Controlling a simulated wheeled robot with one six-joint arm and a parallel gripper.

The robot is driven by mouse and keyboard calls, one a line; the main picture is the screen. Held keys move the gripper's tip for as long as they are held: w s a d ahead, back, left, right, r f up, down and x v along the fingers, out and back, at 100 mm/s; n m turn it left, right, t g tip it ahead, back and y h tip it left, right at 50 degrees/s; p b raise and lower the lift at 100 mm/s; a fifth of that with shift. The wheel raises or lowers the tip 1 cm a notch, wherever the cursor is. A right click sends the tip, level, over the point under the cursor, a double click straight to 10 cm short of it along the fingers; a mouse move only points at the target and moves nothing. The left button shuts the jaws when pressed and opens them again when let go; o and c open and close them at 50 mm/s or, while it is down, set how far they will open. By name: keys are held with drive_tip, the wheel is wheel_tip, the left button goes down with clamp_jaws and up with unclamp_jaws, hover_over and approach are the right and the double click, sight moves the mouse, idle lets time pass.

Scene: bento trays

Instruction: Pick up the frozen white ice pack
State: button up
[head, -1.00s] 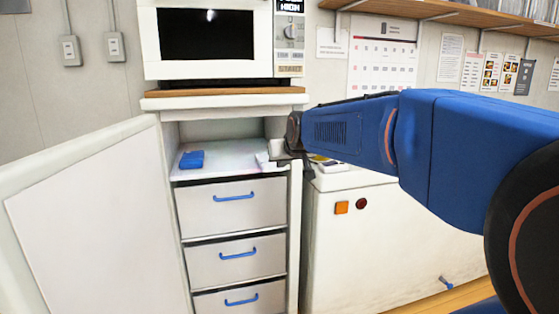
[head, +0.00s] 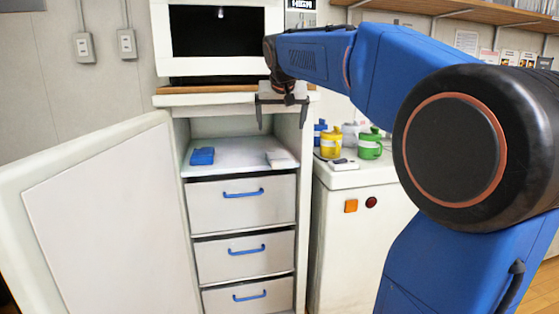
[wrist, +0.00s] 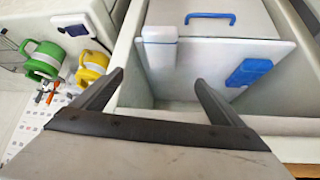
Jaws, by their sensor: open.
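The white ice pack (head: 277,158) lies at the right side of the shelf inside the open cabinet. In the wrist view the white pack (wrist: 160,54) shows on the shelf board, beyond my fingertips. My gripper (head: 282,112) is open and empty, fingers pointing down, in front of the cabinet's upper opening. It is above the level of the pack and not touching it. In the wrist view the two dark fingers (wrist: 159,80) are spread wide, with the pack beyond the gap between them.
A blue pack (head: 202,156) lies on the shelf's left. The shelf (head: 235,152) sits above drawers with blue handles. The open door (head: 95,215) stands at left. A microwave (head: 160,45) is above. Yellow (head: 331,144) and green (head: 369,147) containers stand right.

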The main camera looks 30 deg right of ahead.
approach(279, 155)
drive_tip(key=x, duration=0.3)
drive_tip(key=shift+w+d+r, duration=0.1)
drive_tip(key=shift+w+d, duration=0.05)
drive_tip(key=shift+x, duration=2.65)
drive_tip(key=shift+s, duration=0.25)
drive_tip(key=c, duration=1.4)
